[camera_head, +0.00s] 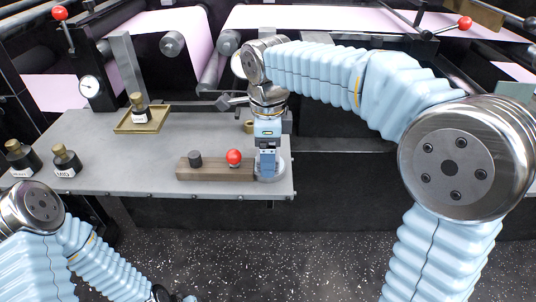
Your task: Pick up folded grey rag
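I cannot make out a folded grey rag in the head view. My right gripper (267,172) points down over the right end of the grey table (110,178). It is above or at a pale grey round item (285,168), mostly hidden behind the fingers; I cannot tell what it is or whether the fingers touch it. The finger gap is too small to judge. My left gripper (172,297) is low at the bottom edge, mostly cut off, below the table's front edge.
A wooden block (215,174) with a black knob and a red ball (234,156) lies just left of the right gripper. More bottles (66,160) stand at the left. Rollers with pink sheet (310,20) run behind.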

